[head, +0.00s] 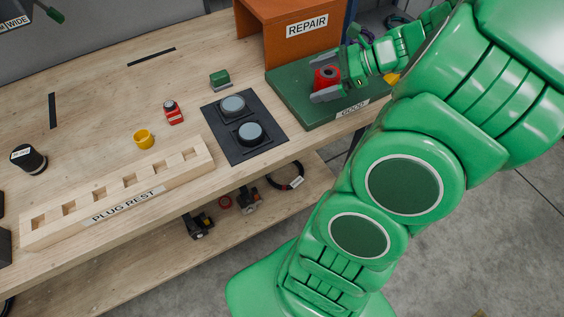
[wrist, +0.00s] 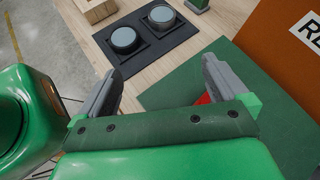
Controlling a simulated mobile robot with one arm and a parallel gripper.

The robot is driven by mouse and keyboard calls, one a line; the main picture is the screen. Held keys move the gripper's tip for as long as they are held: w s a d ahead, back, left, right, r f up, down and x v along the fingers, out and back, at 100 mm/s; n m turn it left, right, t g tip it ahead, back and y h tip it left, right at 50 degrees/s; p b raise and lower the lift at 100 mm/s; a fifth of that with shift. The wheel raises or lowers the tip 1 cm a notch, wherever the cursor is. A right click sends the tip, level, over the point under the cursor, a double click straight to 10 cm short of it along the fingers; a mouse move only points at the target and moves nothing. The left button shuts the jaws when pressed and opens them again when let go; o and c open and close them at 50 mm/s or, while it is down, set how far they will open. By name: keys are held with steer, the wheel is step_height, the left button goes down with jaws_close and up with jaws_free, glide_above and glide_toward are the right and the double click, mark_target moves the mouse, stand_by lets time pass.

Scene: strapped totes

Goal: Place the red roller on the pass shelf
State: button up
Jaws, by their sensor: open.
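A red roller (head: 326,76) with a dark hole in its top is on or just over a green board labelled GOOD (head: 300,112), at the bench's right end. No label reading "pass" is legible. My gripper (head: 332,72) is at the roller, with a grey finger beside its lower side. In the wrist view my gripper (wrist: 162,70) has its fingers wide apart. A sliver of red (wrist: 203,99) shows by the right finger; the crossbar hides the rest. Whether the roller touches a finger cannot be told. The green board (wrist: 178,86) lies below.
An orange REPAIR box (head: 285,45) stands behind the green board. A black pad with two grey buttons (head: 250,133) is left of it.

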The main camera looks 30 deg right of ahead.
steer(key=s+a+r+n+g+h, duration=0.1)
steer(key=s+a+n+g, duration=0.25)
steer(key=a+n, duration=0.4)
steer(key=s+a+r+n+g+h, duration=0.1)
steer(key=s+a+n+g, duration=0.25)
steer(key=a, duration=0.75)
steer(key=s+a+r+n+g+h, duration=0.1)
steer(key=s+a+n+h, duration=0.1)
steer(key=s+n, duration=0.4)
steer(key=s+a+r+n+g+h, duration=0.1)
steer(key=s+a+n+h, duration=0.1)
steer(key=s+n+h, duration=0.3)
steer(key=shift+s+r+n, duration=0.35)
steer(key=shift+s+n, duration=0.45)
steer(key=shift+s, duration=0.1)
